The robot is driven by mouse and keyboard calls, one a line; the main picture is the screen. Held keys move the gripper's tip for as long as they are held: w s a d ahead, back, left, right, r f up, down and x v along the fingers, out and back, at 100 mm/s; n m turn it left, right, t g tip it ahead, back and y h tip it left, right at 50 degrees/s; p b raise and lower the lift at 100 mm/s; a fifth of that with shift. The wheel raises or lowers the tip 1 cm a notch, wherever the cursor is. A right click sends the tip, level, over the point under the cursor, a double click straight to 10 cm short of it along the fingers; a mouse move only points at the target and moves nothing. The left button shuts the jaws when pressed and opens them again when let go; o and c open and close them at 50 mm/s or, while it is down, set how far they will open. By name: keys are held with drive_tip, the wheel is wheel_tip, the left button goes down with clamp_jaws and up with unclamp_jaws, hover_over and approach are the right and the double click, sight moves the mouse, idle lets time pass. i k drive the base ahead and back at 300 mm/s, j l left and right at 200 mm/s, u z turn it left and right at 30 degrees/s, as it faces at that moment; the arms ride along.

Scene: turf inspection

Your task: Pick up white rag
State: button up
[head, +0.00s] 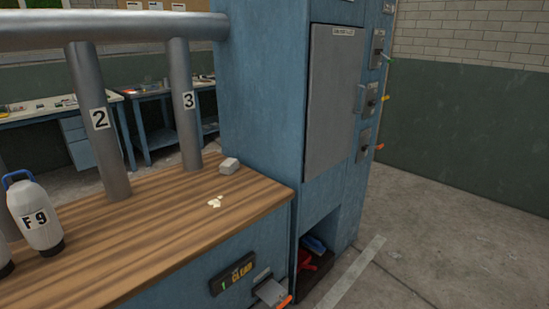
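No clearly recognisable white rag shows in the head view. A small flat white scrap (215,201) lies on the wooden counter (150,240); it is too small to tell whether it is cloth. A pale grey block-like item (229,166) sits near the counter's back right, beside the blue cabinet. My gripper is not in view.
The tall blue cabinet (265,100) has a low opening with red (306,262) and blue (315,244) items. Floor (440,240) at right is clear.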

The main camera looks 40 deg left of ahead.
sight(229, 166)
drive_tip(key=i+u, duration=0.25)
drive_tip(key=i, duration=0.25)
drive_tip(key=i+l+u, duration=0.25)
drive_tip(key=i, duration=0.25)
drive_tip(key=i+u, duration=0.2)
drive_tip(key=u, duration=0.25)
drive_tip(key=i+l+u, duration=0.2)
drive_tip(key=u, duration=0.25)
drive_tip(key=i+l+u, duration=0.2)
drive_tip(key=u, duration=0.25)
drive_tip(key=i+l+u, duration=0.15)
drive_tip(key=u, duration=0.3)
drive_tip(key=i+l+u, duration=0.25)
drive_tip(key=u, duration=0.25)
drive_tip(key=i+l+u, duration=0.2)
drive_tip(key=l+u, duration=0.25)
drive_tip(key=i+l+u, duration=0.15)
drive_tip(key=l+u, duration=0.35)
drive_tip(key=i+l, duration=0.2)
